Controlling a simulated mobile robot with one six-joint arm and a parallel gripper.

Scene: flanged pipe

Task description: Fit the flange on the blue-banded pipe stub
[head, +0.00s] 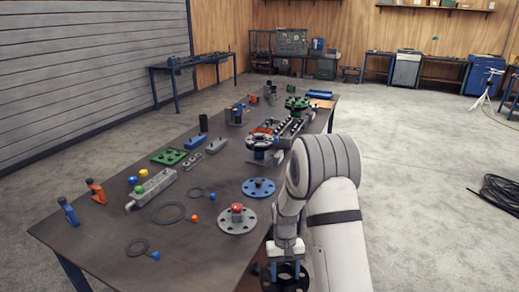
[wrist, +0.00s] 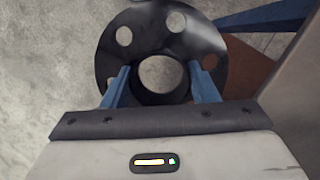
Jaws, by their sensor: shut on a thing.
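My gripper (head: 286,262) is low at the bottom of the head view, beside the near right edge of the workbench. It is shut on a dark round flange (head: 287,284), partly cut off by the frame. In the wrist view the flange (wrist: 120,62) shows as a black disc with bolt holes and a wide central bore. The blue fingers of my gripper (wrist: 162,80) grip its hub from both sides. I cannot make out a blue-banded pipe stub for certain; a dark upright piece with blue on it (head: 237,114) stands far back on the bench.
Open concrete floor (head: 420,170) lies right of the bench.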

